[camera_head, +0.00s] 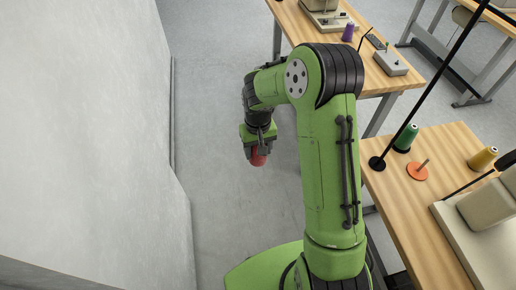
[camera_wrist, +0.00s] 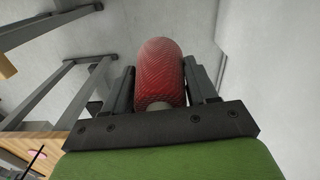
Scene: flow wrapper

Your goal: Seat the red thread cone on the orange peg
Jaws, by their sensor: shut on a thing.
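The red thread cone (camera_head: 258,158) is held in my gripper (camera_head: 258,148), out over the open floor to the left of the table. In the wrist view the cone (camera_wrist: 160,72) sits between the two dark fingers of my gripper (camera_wrist: 160,88), which are shut on its sides. The orange peg (camera_head: 418,170), a round orange base with a short upright pin, stands bare on the wooden table (camera_head: 437,222) at the right. My gripper is well apart from it, with my arm between them in the picture.
A green thread cone (camera_head: 406,138) and a yellow one (camera_head: 482,158) flank the peg. A black stand (camera_head: 377,163) with a long slanted rod rises beside it. A sewing machine (camera_head: 480,222) is at the right. A wall (camera_head: 85,150) stands left; the floor between is clear.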

